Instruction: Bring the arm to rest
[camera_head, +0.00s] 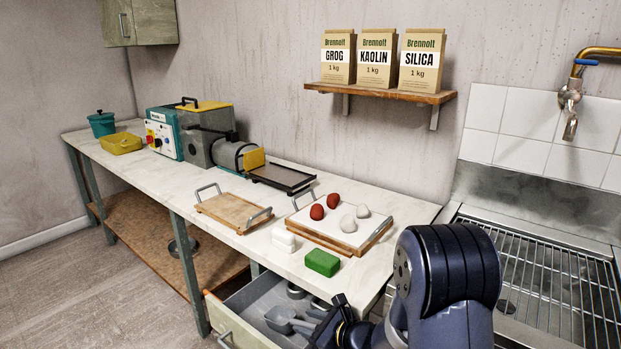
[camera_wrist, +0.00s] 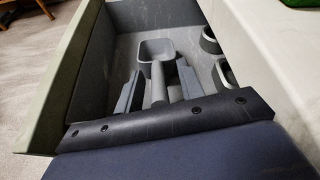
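My gripper (camera_wrist: 158,72) is low over the open drawer (camera_head: 240,299). In the wrist view its two fingers stand apart, with gaps on both sides of the handle of a grey scoop (camera_wrist: 157,48). The scoop lies in the drawer and its handle shows between the fingers; I cannot tell how far above it they are. In the head view the scoop (camera_head: 281,318) is left of my dark gripper (camera_head: 338,312), whose fingertips are hard to make out. My arm is bent down at the lower right of the head view.
Grey cups (camera_wrist: 211,40) lie in the drawer. On the counter above are a green block (camera_head: 322,262), a white block (camera_head: 283,239), a board (camera_head: 378,239) with red and pale balls, a wooden tray (camera_head: 233,211) and a machine. A sink grid (camera_head: 545,275) is at right.

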